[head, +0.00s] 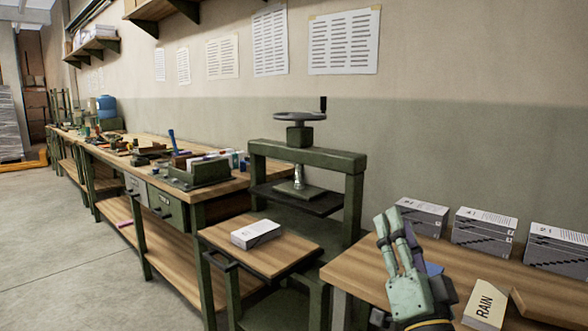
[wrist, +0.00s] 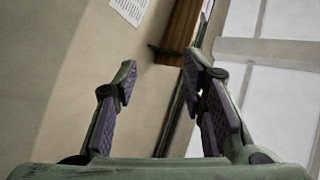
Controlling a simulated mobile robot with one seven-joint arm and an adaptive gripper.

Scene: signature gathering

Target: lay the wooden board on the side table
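My gripper (head: 387,220) is raised over the workbench at the right, fingers pointing up. In the wrist view my gripper (wrist: 159,75) is open, with nothing between its fingers. A small wood-topped table (head: 225,235), which looks like the side table, stands left of the bench and carries a grey-and-white paper block (head: 257,233). A brown wooden piece (head: 550,308) lies at the lower right of the bench, cut off by the picture edge; it may be the wooden board, but I cannot tell for sure. My gripper is apart from it, up and to the left.
The right workbench (head: 352,270) holds several paper blocks (head: 485,230) along the wall and a card marked RAIN (head: 486,303). A green screw press (head: 308,160) stands behind the small table. A long tool bench (head: 150,150) runs left. The floor (head: 60,230) at left is clear.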

